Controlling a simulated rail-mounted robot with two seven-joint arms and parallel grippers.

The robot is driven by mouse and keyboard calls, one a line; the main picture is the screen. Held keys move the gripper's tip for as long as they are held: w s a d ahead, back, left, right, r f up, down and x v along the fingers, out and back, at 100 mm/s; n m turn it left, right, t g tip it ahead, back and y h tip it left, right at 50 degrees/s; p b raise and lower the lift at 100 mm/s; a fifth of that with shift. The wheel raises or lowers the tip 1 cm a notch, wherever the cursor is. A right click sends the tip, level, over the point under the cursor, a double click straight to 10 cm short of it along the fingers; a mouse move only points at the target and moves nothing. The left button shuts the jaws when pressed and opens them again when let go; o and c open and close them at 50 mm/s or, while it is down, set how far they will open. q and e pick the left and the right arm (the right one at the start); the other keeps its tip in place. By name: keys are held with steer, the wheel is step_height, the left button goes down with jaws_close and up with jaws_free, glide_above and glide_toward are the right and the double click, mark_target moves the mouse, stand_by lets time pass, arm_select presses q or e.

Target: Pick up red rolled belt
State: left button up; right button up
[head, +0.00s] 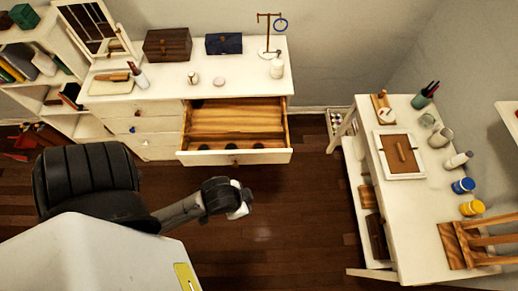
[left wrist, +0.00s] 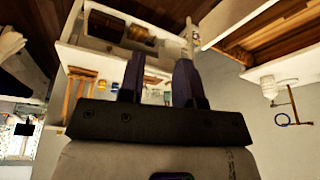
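I cannot make out a red rolled belt for sure in either view. A small red item (head: 25,141) shows at the low left of the head view, too small to identify. Dark round items lie in the open drawer (head: 235,120), and I cannot tell what they are. My left gripper (left wrist: 160,65) shows in the left wrist view with its two dark fingers apart and nothing between them. In the head view my left arm reaches in from the left over the floor, and its fingers cannot be made out. My right gripper is not in view.
The white dresser (head: 160,125) carries a mirror (head: 97,28), a brown box (head: 167,44), a blue box (head: 223,43) and a stand (head: 268,35). A bookshelf (head: 55,30) stands left. Floor between is clear.

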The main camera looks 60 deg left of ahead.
arm_select(q)
steer(key=o, duration=0.8)
steer(key=shift+a, duration=0.2)
steer(key=shift+c, duration=0.2)
steer(key=o, duration=0.5)
steer(key=shift+o, duration=0.2)
steer(key=shift+d, duration=0.15)
